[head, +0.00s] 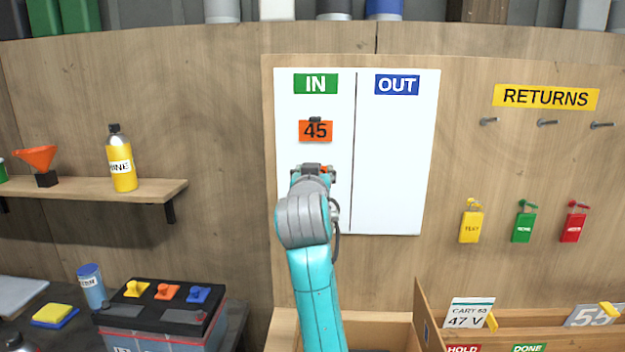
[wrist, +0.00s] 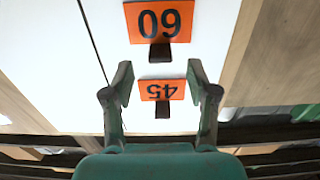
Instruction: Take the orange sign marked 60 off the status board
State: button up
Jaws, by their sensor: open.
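The orange sign marked 60 (wrist: 160,18) hangs on the white status board (wrist: 215,40). It appears upside down at the top of the wrist view, with a dark clip (wrist: 160,52) at its edge. In the head view my arm hides nearly all of it; only a sliver of orange shows. A second orange sign, marked 45 (head: 316,131), hangs in the IN column of the board (head: 390,160), above my gripper (head: 313,172). In the wrist view my gripper (wrist: 160,84) is open and empty, its fingers apart and the 45 sign (wrist: 162,90) seen between them.
The OUT column is bare. Right of the board are hooks under a RETURNS label (head: 545,97) and yellow, green and red tags (head: 523,227). A shelf (head: 90,190) with a yellow bottle and a battery (head: 165,315) are at left. Wooden bins (head: 530,338) stand lower right.

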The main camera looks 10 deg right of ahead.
jog(key=shift+x, duration=2.15)
grip_shut()
